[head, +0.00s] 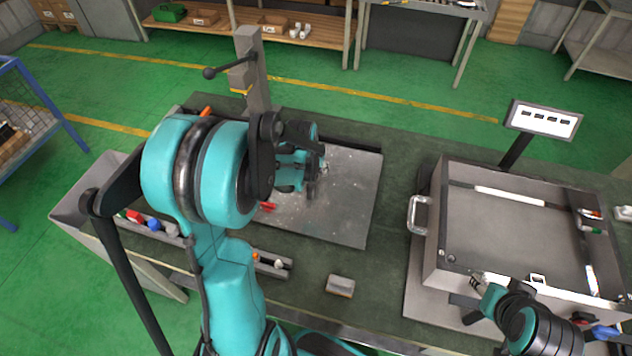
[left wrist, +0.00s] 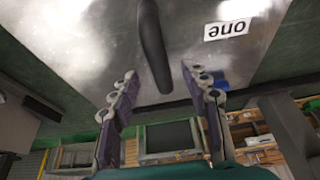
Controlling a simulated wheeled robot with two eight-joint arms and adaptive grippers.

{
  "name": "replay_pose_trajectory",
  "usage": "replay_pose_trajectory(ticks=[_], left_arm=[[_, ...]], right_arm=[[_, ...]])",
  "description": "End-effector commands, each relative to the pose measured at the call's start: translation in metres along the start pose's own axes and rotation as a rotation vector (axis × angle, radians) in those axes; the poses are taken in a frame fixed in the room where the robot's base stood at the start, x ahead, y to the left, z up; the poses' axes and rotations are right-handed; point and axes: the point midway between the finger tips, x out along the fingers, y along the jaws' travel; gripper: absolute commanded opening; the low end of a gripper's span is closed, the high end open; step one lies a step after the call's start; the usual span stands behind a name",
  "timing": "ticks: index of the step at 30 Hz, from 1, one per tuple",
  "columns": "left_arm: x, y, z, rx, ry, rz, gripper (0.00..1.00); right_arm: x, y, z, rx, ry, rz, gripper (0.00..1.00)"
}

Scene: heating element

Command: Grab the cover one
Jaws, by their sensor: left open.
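The cover one is a grey metal plate (head: 350,215) lying on the dark green bench. In the left wrist view its scuffed surface (left wrist: 75,40) carries a white label reading "one" (left wrist: 227,28), upside down. A dark bar handle (left wrist: 150,45) stands on it. My left gripper (head: 313,180) is over the plate in the head view. In the left wrist view its fingers (left wrist: 158,75) are open, with the handle's near end showing between them; contact is not clear. My arm hides part of the plate in the head view. My right gripper (head: 477,283) is beside the metal box; its fingers are unclear.
An open metal box (head: 520,235) with a side handle (head: 417,214) fills the right side of the bench. A grey post with a lever (head: 252,75) stands behind the plate. A small block (head: 340,286) and a parts tray (head: 272,263) lie in front.

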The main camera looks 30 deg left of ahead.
Motion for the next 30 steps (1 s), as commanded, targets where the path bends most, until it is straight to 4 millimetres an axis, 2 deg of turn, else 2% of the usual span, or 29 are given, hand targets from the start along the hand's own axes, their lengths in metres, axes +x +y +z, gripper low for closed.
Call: replay_pose_trajectory(ticks=[1, 6, 9, 16, 21, 30], left_arm=[[0.011, 0.0, 0.001, 0.0, 0.0, 0.0, 0.46], [0.035, 0.001, 0.001, 0.001, 0.001, 0.0, 0.46], [0.041, 0.001, 0.0, 0.0, 0.001, 0.0, 0.46], [0.041, 0.001, 0.0, 0.0, 0.001, 0.0, 0.46], [0.041, 0.001, 0.0, 0.0, 0.001, 0.0, 0.02], [0.04, 0.001, -0.001, 0.0, 0.002, 0.0, 0.0]], right_arm=[[0.005, 0.0, 0.003, 0.0, 0.0, 0.0, 0.4], [0.011, 0.0, 0.008, 0.0, 0.0, 0.0, 0.4], [0.012, 0.0, 0.009, 0.0, 0.0, 0.0, 0.4], [0.012, 0.0, 0.008, 0.0, 0.0, 0.0, 0.4], [0.012, 0.0, 0.008, 0.0, 0.0, 0.0, 0.4], [0.012, 0.0, 0.008, 0.0, 0.0, 0.0, 0.4]])
